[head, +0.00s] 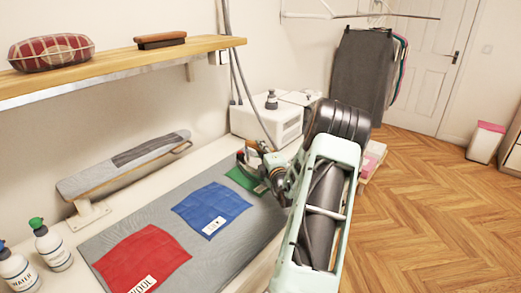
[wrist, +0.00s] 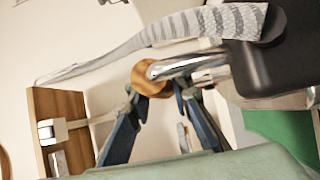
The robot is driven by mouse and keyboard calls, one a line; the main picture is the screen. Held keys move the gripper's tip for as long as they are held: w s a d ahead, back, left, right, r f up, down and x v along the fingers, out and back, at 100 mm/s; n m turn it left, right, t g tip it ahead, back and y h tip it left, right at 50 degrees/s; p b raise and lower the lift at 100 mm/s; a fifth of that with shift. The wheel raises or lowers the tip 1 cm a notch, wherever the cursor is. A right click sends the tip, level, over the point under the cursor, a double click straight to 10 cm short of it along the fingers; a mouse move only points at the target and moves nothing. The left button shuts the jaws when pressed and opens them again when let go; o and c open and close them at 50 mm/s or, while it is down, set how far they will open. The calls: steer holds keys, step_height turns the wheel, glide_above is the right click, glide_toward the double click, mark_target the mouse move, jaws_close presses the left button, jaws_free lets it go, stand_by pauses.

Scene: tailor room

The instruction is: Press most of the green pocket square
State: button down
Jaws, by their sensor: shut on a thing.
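The green pocket square (head: 240,179) lies at the far end of the grey pressing mat (head: 250,238), partly hidden by my gripper and the iron. It also shows as a green patch at the right of the wrist view (wrist: 284,138). My gripper (head: 262,168) is shut on the wooden handle (wrist: 152,78) of an iron. The iron's dark body (wrist: 262,62) extends right from a chrome bracket in the wrist view. In the head view, the iron (head: 247,157) is small and at the square. I cannot tell whether its sole touches the cloth.
A blue square (head: 208,203) and a red square (head: 142,258) lie nearer on the mat. A sleeve board (head: 120,170) stands along the wall under a wooden shelf (head: 120,65). A white steam unit (head: 265,123) is beyond the mat. Spray bottles (head: 52,245) stand front left.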

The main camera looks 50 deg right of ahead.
steer(key=d, duration=0.7)
steer(key=shift+w+r+b, duration=0.2)
steer(key=shift+w+b, duration=0.05)
steer(key=shift+b, duration=0.05)
stand_by(0.8)
steer(key=shift+r, duration=0.15)
stand_by(0.3)
